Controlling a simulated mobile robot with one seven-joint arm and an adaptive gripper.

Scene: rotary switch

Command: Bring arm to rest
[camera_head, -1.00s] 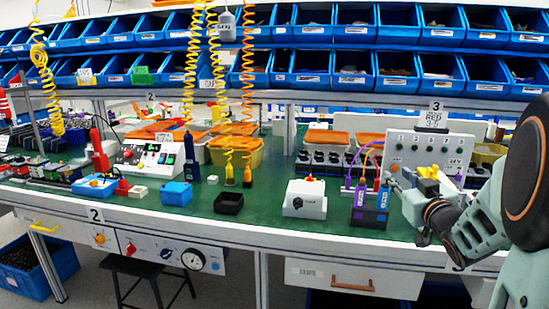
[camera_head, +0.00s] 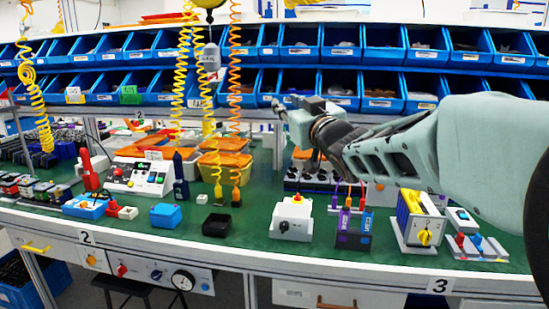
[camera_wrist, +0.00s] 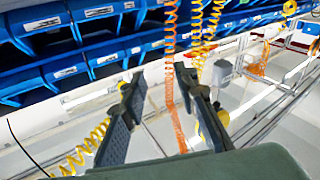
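My gripper (camera_head: 288,104) is raised in front of the blue bin shelves, well above the green bench, with my arm reaching in from the right. In the wrist view, the two dark fingers of my gripper (camera_wrist: 162,85) stand apart with nothing between them; the gripper is open. Below it on the bench, a white switch box (camera_head: 291,222) with a small red and yellow knob on top stands upright, apart from the gripper. To its right is a grey and yellow box (camera_head: 417,222) with a yellow rotary knob on its front.
Coiled hoses (camera_head: 186,75) hang left of my gripper; an orange hose (camera_wrist: 171,60) shows beyond the fingers in the wrist view. Blue bins (camera_head: 343,45) fill the shelves behind. A black tray (camera_head: 216,225) and a blue box (camera_head: 165,215) sit on the bench (camera_head: 255,238).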

